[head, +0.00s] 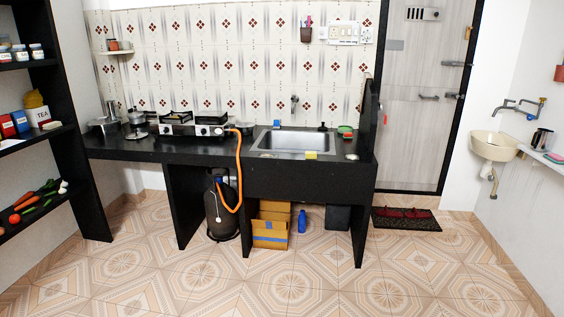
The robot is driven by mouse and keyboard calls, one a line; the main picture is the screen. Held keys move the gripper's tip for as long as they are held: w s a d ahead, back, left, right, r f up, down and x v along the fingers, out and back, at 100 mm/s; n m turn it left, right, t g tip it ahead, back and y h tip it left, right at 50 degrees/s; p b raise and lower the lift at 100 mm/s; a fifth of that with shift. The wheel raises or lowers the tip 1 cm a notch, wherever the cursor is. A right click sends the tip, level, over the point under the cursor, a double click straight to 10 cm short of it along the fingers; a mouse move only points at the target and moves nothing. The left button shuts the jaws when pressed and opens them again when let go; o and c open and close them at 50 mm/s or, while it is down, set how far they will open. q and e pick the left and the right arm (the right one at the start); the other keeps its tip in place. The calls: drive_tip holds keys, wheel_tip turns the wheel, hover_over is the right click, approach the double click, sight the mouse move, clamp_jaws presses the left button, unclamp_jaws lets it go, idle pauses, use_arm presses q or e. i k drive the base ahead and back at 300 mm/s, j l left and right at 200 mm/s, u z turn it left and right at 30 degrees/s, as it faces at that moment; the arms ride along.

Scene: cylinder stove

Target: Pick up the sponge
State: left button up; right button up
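A small yellow block that looks like the sponge (311,155) sits at the front right edge of the steel sink (292,141), on the black counter (200,154). It is small in the picture, and nothing covers it. Neither of my grippers shows in the head view, so I cannot see whether they hold anything.
A stove (195,127) stands left of the sink, with an orange hose running down to a gas cylinder (222,208). A cardboard box (270,234) and a blue bottle (302,221) stand below. A black shelf (72,130) is at left. The tiled floor (270,285) in front is clear.

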sight(309, 154)
drive_tip(key=i+z, duration=0.15)
drive_tip(key=i, duration=0.45)
drive_tip(key=i+j+z, duration=0.15)
drive_tip(key=i, duration=0.45)
drive_tip(key=i+j, duration=0.25)
drive_tip(key=i, duration=0.25)
drive_tip(key=i+j, duration=0.3)
drive_tip(key=i, duration=0.2)
drive_tip(key=i+j, duration=0.25)
drive_tip(key=i, duration=0.25)
drive_tip(key=j+z, duration=0.1)
drive_tip(key=z, duration=0.9)
